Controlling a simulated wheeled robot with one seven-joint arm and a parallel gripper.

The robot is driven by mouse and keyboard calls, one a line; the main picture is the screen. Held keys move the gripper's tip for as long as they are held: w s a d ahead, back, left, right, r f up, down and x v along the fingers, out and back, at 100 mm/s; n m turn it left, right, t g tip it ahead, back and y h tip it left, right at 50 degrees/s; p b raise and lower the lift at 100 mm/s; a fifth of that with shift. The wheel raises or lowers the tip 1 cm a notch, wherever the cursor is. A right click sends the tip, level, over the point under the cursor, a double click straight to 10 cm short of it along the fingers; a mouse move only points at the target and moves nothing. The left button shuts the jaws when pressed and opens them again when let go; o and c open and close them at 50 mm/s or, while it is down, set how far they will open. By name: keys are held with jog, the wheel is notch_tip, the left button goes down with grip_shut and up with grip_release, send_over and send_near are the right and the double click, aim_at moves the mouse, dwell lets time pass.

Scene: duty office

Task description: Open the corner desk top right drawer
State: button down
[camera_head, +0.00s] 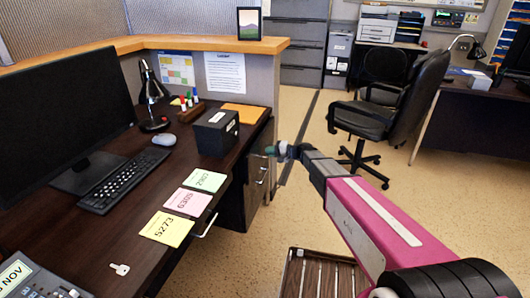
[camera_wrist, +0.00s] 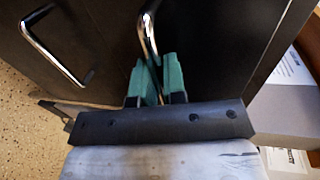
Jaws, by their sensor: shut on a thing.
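The dark corner desk (camera_head: 130,185) fills the left of the head view, with a drawer unit (camera_head: 232,205) under its far right end. In the wrist view, a silver bar handle (camera_wrist: 148,30) on a dark drawer front (camera_wrist: 215,45) runs between the green fingertips of my gripper (camera_wrist: 157,78). My gripper is shut on this handle. In the head view my gripper (camera_head: 277,150) is at the right side of the desk, just below its top. A second silver handle (camera_wrist: 55,50) is on the neighbouring dark front. I cannot tell whether the held drawer stands out from the unit.
A black office chair (camera_head: 385,110) stands behind and right of my arm. A black box (camera_head: 215,132), notes (camera_head: 187,201), keyboard (camera_head: 125,180) and monitor (camera_head: 60,115) are on the desk. Speckled floor (camera_head: 260,240) lies clear right of the desk.

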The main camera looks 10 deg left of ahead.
jog(key=f+v, duration=0.3)
jog(key=v, duration=1.4)
jog(key=d+f+v, duration=0.1)
jog(key=f+v, duration=0.3)
jog(key=v, duration=1.4)
jog(key=shift+d, duration=0.55)
jog(key=shift+w, duration=0.15)
jog(key=c, duration=1.2)
grip_release()
jog(key=v, duration=1)
jog(key=shift+d, duration=0.4)
